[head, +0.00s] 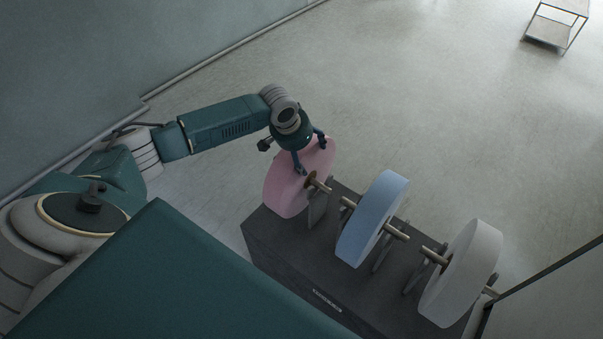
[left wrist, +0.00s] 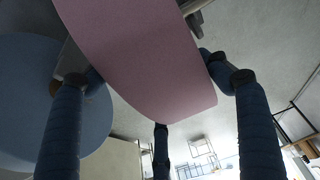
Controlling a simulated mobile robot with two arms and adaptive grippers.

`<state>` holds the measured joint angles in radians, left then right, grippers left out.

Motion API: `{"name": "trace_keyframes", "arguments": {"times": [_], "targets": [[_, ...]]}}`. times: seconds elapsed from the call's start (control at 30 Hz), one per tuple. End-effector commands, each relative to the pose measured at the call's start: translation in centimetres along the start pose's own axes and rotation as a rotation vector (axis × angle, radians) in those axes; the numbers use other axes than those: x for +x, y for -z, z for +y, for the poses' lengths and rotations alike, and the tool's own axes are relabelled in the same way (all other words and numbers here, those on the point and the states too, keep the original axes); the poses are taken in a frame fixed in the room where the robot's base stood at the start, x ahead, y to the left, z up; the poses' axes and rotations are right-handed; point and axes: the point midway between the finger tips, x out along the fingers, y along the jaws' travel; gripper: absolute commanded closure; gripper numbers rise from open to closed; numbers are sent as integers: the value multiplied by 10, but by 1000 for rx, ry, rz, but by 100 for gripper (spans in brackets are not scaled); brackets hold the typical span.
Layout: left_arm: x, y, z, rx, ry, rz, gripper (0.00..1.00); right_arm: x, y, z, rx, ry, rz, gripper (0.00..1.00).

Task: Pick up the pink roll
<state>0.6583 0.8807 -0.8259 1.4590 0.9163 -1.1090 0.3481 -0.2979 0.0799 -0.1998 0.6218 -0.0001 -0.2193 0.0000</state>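The pink roll (head: 282,190) is a thick disc at the left end of the dark roll stand (head: 275,232), beside a short spindle (head: 318,183). It also fills the upper middle of the left wrist view (left wrist: 140,60). My left gripper (head: 312,157) is over the roll's upper edge with its fingers around it. In the left wrist view, the two side fingers bend in against the roll's sides and the third finger is at its lower edge. The gripper looks shut on the roll, and the roll hides part of the fingertips. My right gripper is not in view.
A blue roll (head: 372,218) and a white roll (head: 462,272) sit on the same stand to the right, with metal supports and spindles between. A wall runs along the upper left. A small shelf (head: 550,30) stands far off. The floor beyond the stand is clear.

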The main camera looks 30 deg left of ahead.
Motion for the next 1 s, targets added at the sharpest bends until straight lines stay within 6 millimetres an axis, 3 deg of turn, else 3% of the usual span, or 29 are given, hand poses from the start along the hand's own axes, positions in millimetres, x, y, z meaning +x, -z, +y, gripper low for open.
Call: {"name": "trace_keyframes", "arguments": {"times": [0.37, 0.57, 0.77, 1.0], "targets": [[-5, 5, 0, 0, 0, 9, 66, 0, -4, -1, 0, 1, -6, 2], [-19, 12, 0, -1, -1, 11, 66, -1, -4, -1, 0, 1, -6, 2], [-55, 27, -1, 0, 1, 14, 66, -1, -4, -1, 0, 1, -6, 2], [-113, 51, 0, 0, 0, 15, 66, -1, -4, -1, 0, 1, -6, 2]]}}
